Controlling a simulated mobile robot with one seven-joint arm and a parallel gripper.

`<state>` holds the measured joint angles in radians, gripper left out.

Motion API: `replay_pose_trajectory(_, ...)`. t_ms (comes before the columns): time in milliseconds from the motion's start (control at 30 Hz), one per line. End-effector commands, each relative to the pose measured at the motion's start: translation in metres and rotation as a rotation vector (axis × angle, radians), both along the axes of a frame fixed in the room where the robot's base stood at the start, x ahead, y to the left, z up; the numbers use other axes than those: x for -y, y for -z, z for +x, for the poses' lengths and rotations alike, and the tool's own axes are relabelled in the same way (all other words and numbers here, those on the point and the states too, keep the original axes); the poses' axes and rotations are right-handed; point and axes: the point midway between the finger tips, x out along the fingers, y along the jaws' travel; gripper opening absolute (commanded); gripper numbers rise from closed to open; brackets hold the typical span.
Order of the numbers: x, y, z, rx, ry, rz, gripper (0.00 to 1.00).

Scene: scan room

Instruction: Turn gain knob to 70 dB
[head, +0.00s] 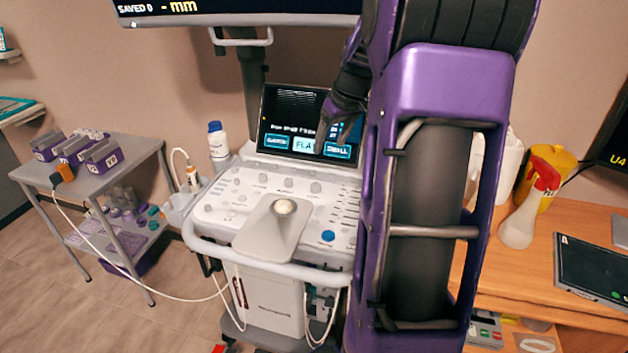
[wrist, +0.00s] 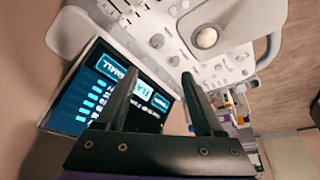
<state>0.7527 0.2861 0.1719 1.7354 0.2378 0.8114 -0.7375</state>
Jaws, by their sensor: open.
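The ultrasound console (head: 300,245) stands in the middle of the head view, with a white control panel, a trackball and several grey knobs. One knob (head: 316,187) sits at the upper right of the panel; other knobs (head: 289,183) are to its left. I cannot read which is the gain knob or its setting. In the wrist view, a larger knob (wrist: 157,41) lies beyond my fingertips, near the trackball (wrist: 206,38). My gripper (wrist: 160,82) is open and empty, its fingers above the console, apart from the knobs. In the head view my gripper (head: 335,128) is in front of the touchscreen.
The lit touchscreen (head: 298,120) stands upright behind the panel, close to my gripper. A white bottle (head: 218,141) stands at the console's left corner. A cart (head: 100,160) is at left. A wooden desk (head: 520,265) with a spray bottle (head: 530,215) is at right.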

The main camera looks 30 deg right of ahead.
Motion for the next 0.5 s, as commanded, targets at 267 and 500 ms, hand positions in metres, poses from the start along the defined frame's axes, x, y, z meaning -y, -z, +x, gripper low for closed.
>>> replay_pose_trajectory(267,0.004,0.02,0.006,-0.003,-0.006,0.0,0.69)
replay_pose_trajectory(500,0.003,0.067,0.025,-0.003,-0.005,0.001,0.69)
